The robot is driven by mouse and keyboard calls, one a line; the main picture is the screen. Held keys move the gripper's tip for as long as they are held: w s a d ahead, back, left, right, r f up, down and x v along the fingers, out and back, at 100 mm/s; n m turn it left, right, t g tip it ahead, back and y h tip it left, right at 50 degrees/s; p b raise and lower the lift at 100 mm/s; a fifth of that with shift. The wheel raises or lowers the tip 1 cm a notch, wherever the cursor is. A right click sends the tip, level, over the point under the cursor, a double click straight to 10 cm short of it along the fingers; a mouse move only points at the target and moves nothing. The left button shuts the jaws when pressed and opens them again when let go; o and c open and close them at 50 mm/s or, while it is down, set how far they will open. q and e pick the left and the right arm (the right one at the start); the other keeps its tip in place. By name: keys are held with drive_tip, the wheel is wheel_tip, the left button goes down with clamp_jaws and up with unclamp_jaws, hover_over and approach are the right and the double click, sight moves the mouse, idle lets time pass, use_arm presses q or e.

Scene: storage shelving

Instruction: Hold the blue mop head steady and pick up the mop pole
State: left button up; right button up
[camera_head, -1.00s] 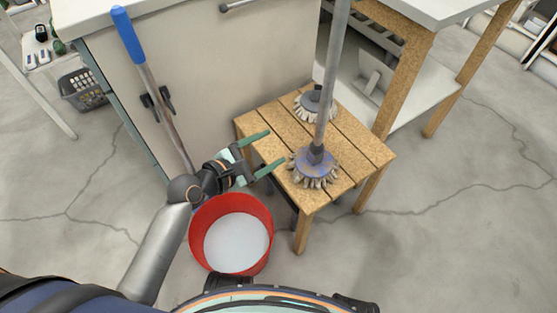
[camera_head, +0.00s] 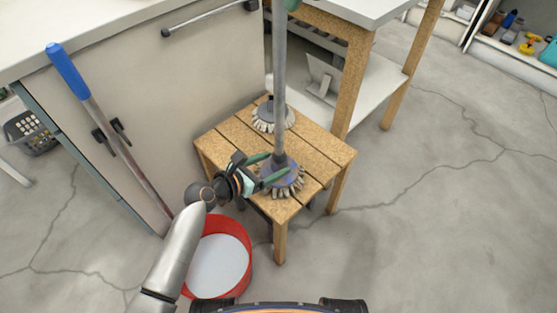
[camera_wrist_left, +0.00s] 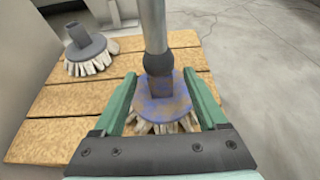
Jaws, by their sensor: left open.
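The blue mop head (camera_head: 290,184), a round block with a pale fringe, sits on the wooden table, with the grey mop pole (camera_head: 279,90) upright in its socket. My left gripper (camera_head: 274,167) is open at the mop head. In the left wrist view its fingers (camera_wrist_left: 160,78) lie on either side of the blue mop head (camera_wrist_left: 165,108) and the foot of the mop pole (camera_wrist_left: 152,25). Contact cannot be told. A green piece, apparently part of my right gripper (camera_head: 292,4), shows by the pole at the top edge; its fingers are mostly cut off.
A second, grey mop head (camera_head: 272,116) without a pole stands farther back on the slatted wooden table (camera_head: 325,155). A red bucket (camera_head: 238,280) stands in front of the table. A blue-handled pole (camera_head: 70,72) leans in a holder on the cabinet side. The floor to the right is clear.

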use_arm(q)
drive_tip(key=shift+x, duration=1.5)
clamp_jaws()
